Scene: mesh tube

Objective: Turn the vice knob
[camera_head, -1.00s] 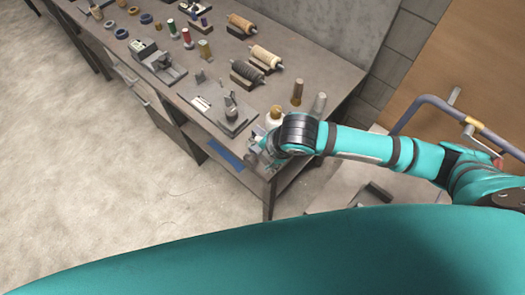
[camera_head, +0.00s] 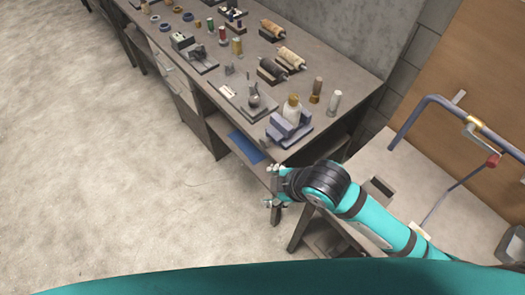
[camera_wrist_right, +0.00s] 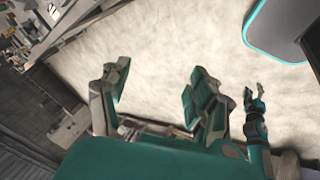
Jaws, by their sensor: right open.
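The blue-grey vice (camera_head: 289,126) stands on the near corner of the workbench, with a cream bottle-shaped thing (camera_head: 292,108) at its back. I cannot clearly make out its knob. My right gripper (camera_head: 272,186) is open and empty, in front of and below the bench corner, apart from the vice. Its two spread fingers (camera_wrist_right: 157,95) also show in the right wrist view, with floor between them. A small teal and black part at the right of that view may be my left gripper (camera_wrist_right: 254,100); its jaws are too small to read.
The workbench (camera_head: 318,136) holds several spools, small bottles and tools. A blue flat thing (camera_head: 246,146) lies on the lower shelf. A blue-grey bent tube frame (camera_head: 410,125) with a red-handled crank (camera_head: 492,160) is at the right. The floor at left is clear.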

